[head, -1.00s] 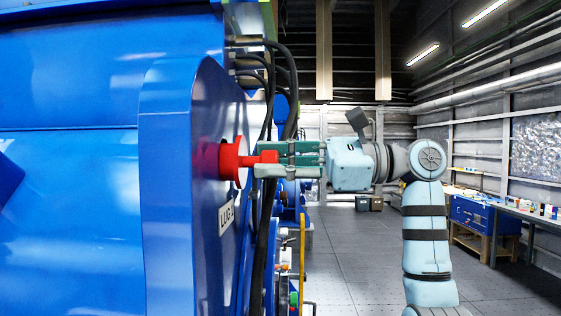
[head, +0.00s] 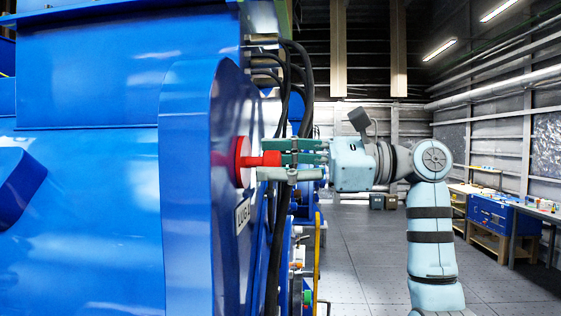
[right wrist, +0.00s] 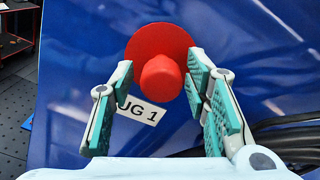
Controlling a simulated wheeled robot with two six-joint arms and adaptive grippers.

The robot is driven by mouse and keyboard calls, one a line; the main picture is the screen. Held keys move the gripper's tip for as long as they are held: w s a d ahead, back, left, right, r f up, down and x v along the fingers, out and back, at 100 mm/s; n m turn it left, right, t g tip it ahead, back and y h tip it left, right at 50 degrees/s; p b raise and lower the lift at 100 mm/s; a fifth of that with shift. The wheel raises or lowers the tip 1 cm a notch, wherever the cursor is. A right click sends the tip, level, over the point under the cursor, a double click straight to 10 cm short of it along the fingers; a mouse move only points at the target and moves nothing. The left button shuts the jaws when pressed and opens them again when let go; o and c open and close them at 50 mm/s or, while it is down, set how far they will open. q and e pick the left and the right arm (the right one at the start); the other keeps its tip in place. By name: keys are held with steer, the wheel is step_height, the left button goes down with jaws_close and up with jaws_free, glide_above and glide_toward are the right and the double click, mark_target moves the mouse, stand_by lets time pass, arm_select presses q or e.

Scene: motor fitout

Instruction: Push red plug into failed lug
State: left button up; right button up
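The red plug (head: 241,161) sits in the blue plate, with its round flange up against the plate face and its knob sticking out to the right. In the right wrist view the red plug (right wrist: 161,75) shows its flange and knob face on, above a white label (right wrist: 140,108) reading "UG 1", partly covered. My right gripper (head: 270,160) faces the plug with its green-padded fingers apart, above and below the knob. In the right wrist view my right gripper (right wrist: 160,85) is open, with a finger on each side of the knob. The lug hole is hidden behind the flange. My left gripper is not in view.
The large blue motor housing (head: 90,180) fills the left side. Black cables (head: 303,90) hang just behind my right gripper's fingers. A yellow rail (head: 317,250) stands below. The grey floor (head: 365,260) is open, with benches (head: 490,215) along the right wall.

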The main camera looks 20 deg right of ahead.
steer(key=shift+d, duration=0.15)
steer(key=v, duration=1.1)
steer(key=shift+s+d, duration=0.2)
steer(key=shift+s, duration=0.1)
